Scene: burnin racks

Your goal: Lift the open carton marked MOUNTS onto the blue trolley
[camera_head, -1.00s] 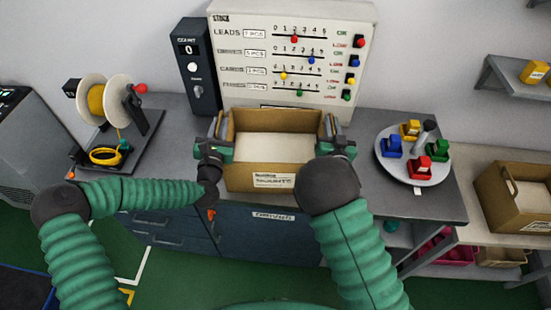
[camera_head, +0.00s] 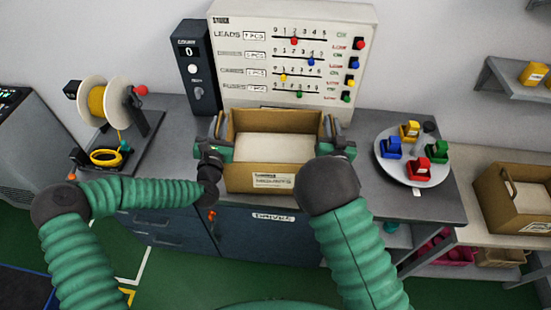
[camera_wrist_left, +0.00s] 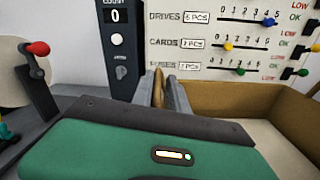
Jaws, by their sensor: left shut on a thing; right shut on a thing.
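An open brown carton (camera_head: 272,182) with a white label sits at the middle of the grey worktop, though I cannot tell whether it is just clear of it. The label is too blurred to read. My left gripper (camera_head: 217,127) is shut on the carton's left wall, and my right gripper (camera_head: 331,128) is shut on its right wall. The left wrist view shows the left fingers (camera_wrist_left: 168,92) pinching the carton's brown rim (camera_wrist_left: 225,88). The inside shows a pale flat surface. I cannot make out a blue trolley; a dark blue edge (camera_head: 25,288) shows at the lower left.
A stock board (camera_head: 290,55) and a dark counter box (camera_head: 196,65) stand behind the carton. A spool stand (camera_head: 110,105) is at left. A round tray (camera_head: 420,178) with coloured pieces is at right. Another carton (camera_head: 515,198) sits on the right-hand bench. Green floor shows in front.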

